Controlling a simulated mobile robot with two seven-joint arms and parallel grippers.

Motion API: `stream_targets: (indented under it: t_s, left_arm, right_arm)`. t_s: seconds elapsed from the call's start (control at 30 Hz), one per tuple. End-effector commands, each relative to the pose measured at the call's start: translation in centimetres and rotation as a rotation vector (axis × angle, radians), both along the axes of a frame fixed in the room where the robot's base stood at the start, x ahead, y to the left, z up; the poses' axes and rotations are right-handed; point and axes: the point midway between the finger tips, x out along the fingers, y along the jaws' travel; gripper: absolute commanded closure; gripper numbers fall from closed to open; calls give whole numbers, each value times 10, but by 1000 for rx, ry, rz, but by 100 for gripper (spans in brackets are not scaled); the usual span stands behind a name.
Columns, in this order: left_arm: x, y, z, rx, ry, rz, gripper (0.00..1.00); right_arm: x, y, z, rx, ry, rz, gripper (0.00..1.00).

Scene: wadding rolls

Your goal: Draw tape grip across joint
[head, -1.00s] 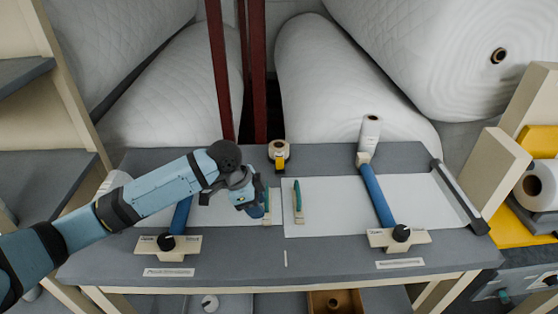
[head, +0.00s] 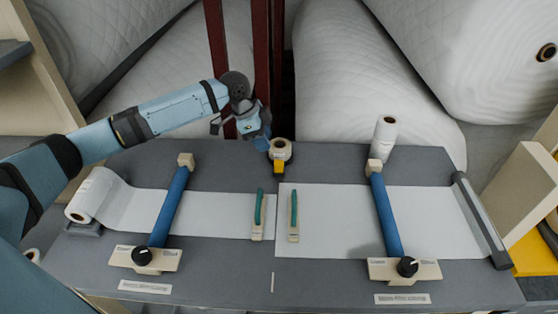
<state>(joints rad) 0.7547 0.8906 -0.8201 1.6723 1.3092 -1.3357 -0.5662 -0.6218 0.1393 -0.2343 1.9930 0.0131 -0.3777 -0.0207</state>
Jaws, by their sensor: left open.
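The tape roll (head: 280,147) with its yellow tape grip (head: 279,168) stands at the back of the grey table. The left white sheet (head: 205,211) and right white sheet (head: 338,222) lie with their edges close together at the joint. Green-handled clamps, left (head: 257,213) and right (head: 293,213), rest one on each side of it. My left gripper (head: 263,141) is open and empty, just left of the tape roll. Its fingertips are small and partly hidden; I cannot tell whether they touch the roll. My right gripper is out of view.
A blue bar with a black knob crosses each sheet, left (head: 170,208) and right (head: 386,215). A white roll (head: 88,197) feeds the left sheet. A small white roll (head: 384,138) stands at the back right. Dark red posts (head: 262,60) rise behind the table.

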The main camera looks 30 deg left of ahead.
Motion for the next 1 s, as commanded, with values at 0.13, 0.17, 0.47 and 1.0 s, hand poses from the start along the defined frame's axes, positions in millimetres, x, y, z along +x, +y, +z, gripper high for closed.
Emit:
stream_targets:
  t_s: [0.13, 0.17, 0.47, 1.0]
  left_arm:
    - [5, -12, -32, 0, 3, 0, 60]
    - [6, -15, -37, 0, 3, 0, 60]
    - [15, -31, -83, 1, 1, 1, 60]
    - [17, -35, -94, 1, 0, 0, 80]
  right_arm:
    - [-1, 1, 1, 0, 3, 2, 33]
    - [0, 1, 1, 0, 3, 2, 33]
    - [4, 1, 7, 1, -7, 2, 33]
    - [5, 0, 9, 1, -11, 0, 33]
